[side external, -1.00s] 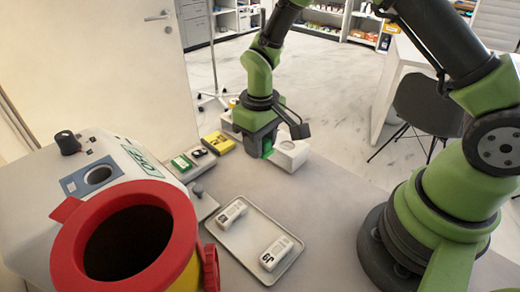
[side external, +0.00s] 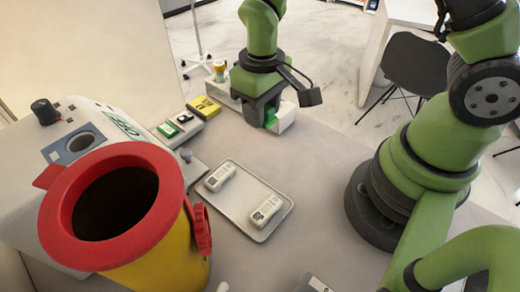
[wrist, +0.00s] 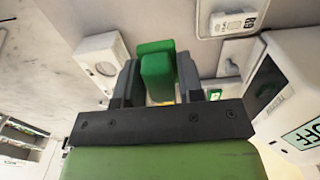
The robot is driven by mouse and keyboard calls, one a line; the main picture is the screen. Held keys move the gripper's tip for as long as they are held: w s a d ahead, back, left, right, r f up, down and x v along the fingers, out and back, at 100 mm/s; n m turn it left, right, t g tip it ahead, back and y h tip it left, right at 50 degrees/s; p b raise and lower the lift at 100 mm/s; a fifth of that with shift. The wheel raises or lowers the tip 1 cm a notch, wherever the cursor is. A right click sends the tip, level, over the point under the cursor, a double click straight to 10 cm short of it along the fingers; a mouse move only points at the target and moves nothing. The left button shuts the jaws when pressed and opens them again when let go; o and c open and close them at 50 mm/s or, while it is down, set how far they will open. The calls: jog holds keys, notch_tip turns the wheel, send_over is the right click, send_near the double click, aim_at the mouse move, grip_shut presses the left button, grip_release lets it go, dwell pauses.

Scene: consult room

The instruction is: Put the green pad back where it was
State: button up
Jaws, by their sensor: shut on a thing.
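The green pad (wrist: 157,68) is between the two dark fingers of my gripper (wrist: 152,82) in the wrist view. In the side external view my gripper (side external: 266,120) is shut on the pad and points down at the back of the table. Only a small green part of the pad (side external: 270,119) shows there. The gripper is in front of a long white holder (side external: 287,117), which has a round opening in the wrist view (wrist: 104,66). I cannot tell whether the pad touches the table or the holder.
A bottle with a yellow cap (side external: 219,70) stands at the holder's left end. Small boxes, one yellow (side external: 204,107), lie left of my gripper. A grey tray (side external: 240,221) holds two white packs. A red-topped yellow bin (side external: 165,262) and a white device (side external: 22,145) fill the left.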

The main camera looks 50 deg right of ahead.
send_over(263, 157)
notch_tip(263, 157, down, 5)
jog(key=shift+f, duration=2.35)
jog(key=o, duration=0.9)
jog(key=shift+f, duration=0.1)
